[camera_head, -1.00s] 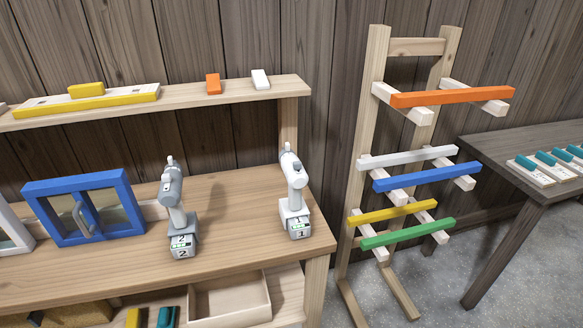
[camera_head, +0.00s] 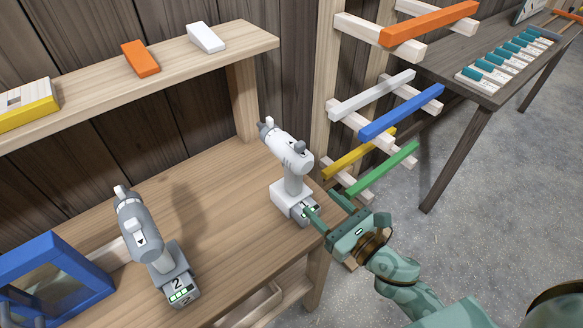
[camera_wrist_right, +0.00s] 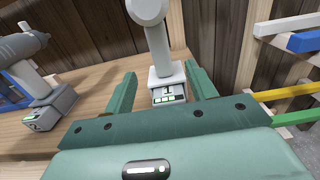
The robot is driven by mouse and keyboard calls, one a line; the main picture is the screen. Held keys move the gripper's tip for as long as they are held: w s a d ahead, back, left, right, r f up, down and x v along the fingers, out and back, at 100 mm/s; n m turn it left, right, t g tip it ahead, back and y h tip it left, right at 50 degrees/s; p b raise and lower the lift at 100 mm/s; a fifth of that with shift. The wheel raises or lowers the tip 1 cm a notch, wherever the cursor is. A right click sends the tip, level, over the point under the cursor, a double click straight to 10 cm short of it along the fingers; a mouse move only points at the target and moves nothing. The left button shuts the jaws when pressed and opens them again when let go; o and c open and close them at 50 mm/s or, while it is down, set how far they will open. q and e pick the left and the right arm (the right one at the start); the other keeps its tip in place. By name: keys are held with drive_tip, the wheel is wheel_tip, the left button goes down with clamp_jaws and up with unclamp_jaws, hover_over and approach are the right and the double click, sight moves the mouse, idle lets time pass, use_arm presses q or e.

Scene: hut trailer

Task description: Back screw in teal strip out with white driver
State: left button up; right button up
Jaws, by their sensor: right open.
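The white driver (camera_head: 291,165) stands upright on its battery base at the right end of the wooden bench. Its base, marked 1 with green lights, also shows in the right wrist view (camera_wrist_right: 168,88). My right gripper (camera_head: 324,207) is open at the front of that base. In the right wrist view my right gripper (camera_wrist_right: 157,88) has one finger on each side of the base, and I cannot tell whether they touch it. My left gripper is not in view. No teal strip with screws can be made out; small teal-topped pieces (camera_head: 506,58) lie on the far right table.
A grey driver (camera_head: 148,237) marked 2 stands to the left on the bench (camera_head: 215,215). A blue-framed box (camera_head: 55,270) is at the far left. A shelf (camera_head: 180,72) runs above. A rack with coloured bars (camera_head: 401,110) stands right of the bench.

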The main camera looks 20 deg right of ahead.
sight(299, 182)
drive_tip(key=p+x, duration=0.1)
drive_tip(key=x, duration=0.8)
drive_tip(key=shift+d, duration=0.1)
drive_tip(key=x, duration=0.5)
drive_tip(key=shift+w+r+p, duration=0.2)
drive_tip(key=shift+r+p, duration=0.1)
drive_tip(key=shift+r, duration=0.05)
drive_tip(key=shift+s, duration=0.1)
clamp_jaws()
drive_tip(key=shift+r, duration=0.1)
